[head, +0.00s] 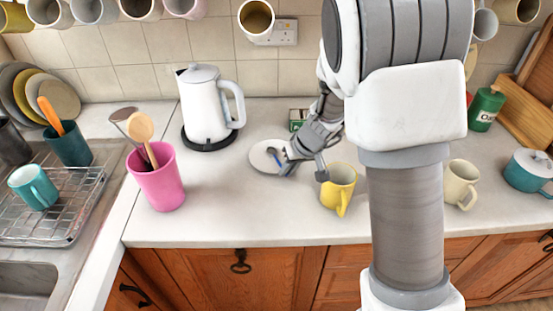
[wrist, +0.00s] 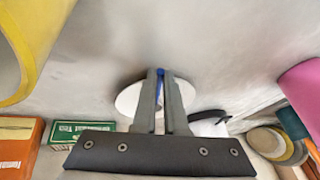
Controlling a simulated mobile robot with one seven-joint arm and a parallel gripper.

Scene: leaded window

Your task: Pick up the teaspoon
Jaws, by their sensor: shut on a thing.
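The teaspoon shows only as a blue piece (head: 273,153) over a white saucer (head: 259,161) on the worktop. In the wrist view the blue piece (wrist: 160,73) lies between my fingertips, and the saucer (wrist: 126,101) is behind them. My gripper (head: 283,166) is at the right side of the saucer and is shut on the teaspoon. The fingers hide most of the teaspoon. I cannot tell whether it still touches the saucer.
A yellow mug (head: 338,190) stands close to the right of my gripper. A white kettle (head: 204,105) is behind left, and a pink pot (head: 157,182) with utensils is further left. A green box (head: 298,115) stands behind. Mugs hang above. The front worktop is clear.

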